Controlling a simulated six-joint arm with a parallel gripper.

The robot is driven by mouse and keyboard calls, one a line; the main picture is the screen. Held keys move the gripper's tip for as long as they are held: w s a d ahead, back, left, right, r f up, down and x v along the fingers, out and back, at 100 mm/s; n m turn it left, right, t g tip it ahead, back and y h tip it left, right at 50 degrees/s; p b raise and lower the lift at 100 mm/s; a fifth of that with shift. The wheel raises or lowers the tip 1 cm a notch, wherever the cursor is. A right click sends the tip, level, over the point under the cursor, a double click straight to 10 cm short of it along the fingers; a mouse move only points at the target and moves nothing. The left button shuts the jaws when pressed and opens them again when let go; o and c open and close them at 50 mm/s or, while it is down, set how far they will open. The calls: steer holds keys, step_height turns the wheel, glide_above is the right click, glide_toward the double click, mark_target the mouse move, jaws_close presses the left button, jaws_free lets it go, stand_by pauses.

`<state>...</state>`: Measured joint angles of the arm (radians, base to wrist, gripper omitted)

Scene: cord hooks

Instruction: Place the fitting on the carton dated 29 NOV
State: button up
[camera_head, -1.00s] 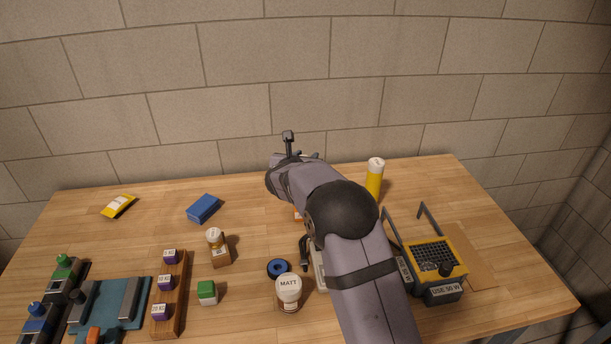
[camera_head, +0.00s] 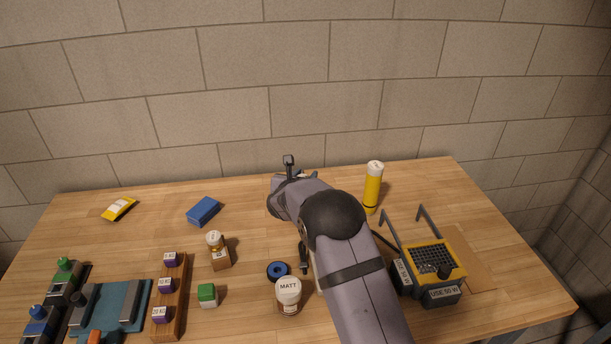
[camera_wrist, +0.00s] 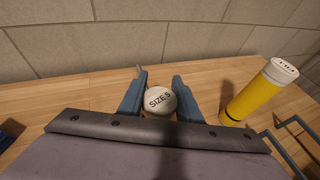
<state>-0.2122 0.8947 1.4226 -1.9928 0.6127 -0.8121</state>
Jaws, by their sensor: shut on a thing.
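In the wrist view, my gripper (camera_wrist: 156,102) has its two blue fingers on either side of a pale round piece marked SIZE 5 (camera_wrist: 158,100) and is shut on it. I cannot tell for sure that this piece is the fitting. In the head view my arm hides the fingers and the held piece. No date reading 29 NOV can be read in either view. A small brown block (camera_head: 220,261) with a white-capped jar (camera_head: 215,241) at it stands left of my arm; any print on it is too small to read.
A yellow cylinder (camera_head: 372,188) stands right of my gripper; in the wrist view its cap reads FULL (camera_wrist: 283,68). A yellow-grey basket unit (camera_head: 432,262) stands at the right. A MATT jar (camera_head: 288,293), blue ring (camera_head: 277,270) and green-topped block (camera_head: 207,295) lie left of my arm.

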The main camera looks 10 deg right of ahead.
steer(key=shift+f, duration=0.15)
steer(key=o, duration=1.1)
steer(key=shift+r, duration=0.25)
steer(key=shift+s+a+r+b, duration=0.1)
steer(key=shift+s+a+b, duration=0.2)
steer(key=shift+s, duration=0.25)
steer(key=b+v, duration=0.3)
steer(key=v, duration=0.7)
steer(key=shift+s+r, duration=0.2)
steer(key=shift+s, duration=0.1)
steer(key=shift+a, duration=0.1)
